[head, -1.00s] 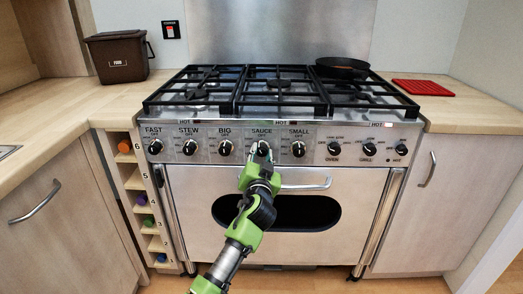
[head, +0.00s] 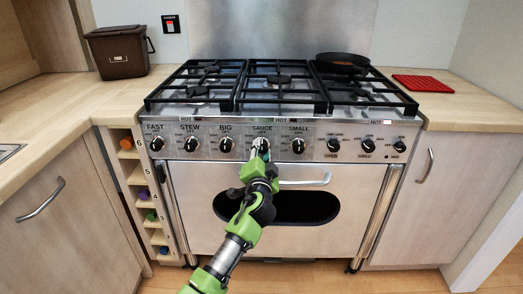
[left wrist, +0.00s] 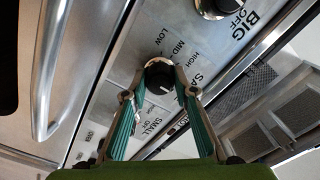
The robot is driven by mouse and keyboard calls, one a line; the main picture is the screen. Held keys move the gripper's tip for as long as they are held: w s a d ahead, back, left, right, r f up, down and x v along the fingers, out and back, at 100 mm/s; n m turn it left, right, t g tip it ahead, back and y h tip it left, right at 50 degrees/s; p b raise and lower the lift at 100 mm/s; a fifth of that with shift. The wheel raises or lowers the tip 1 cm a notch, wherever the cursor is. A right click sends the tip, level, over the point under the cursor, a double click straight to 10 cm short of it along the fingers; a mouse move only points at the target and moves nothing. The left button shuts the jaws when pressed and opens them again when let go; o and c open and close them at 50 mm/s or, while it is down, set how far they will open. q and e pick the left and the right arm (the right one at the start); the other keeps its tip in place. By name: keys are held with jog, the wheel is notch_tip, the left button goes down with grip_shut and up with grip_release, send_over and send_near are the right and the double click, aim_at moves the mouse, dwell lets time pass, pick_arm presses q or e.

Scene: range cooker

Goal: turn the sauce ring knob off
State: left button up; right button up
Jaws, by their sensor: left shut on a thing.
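The sauce ring knob (head: 262,143) is a round black knob under the SAUCE label, in the middle of the cooker's front panel. My left gripper (head: 259,152) reaches up to it from below and covers part of it. In the left wrist view, my left gripper's fingers (left wrist: 160,88) are closed on either side of the sauce knob (left wrist: 159,74). LOW, MID and HIGH labels show beside the knob; its OFF label is hidden there, and its exact pointer angle is hard to tell. My right gripper is not in view.
The big knob (head: 226,145) and small knob (head: 298,146) flank the sauce knob closely. The oven door handle (head: 305,182) sticks out just below right. A dark pan (head: 342,63) stands on the back right of the hob. A HOT lamp (head: 388,122) glows at the right.

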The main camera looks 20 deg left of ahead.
pick_arm(q)
jog(key=o, duration=1.1)
jog(key=v, duration=1.2)
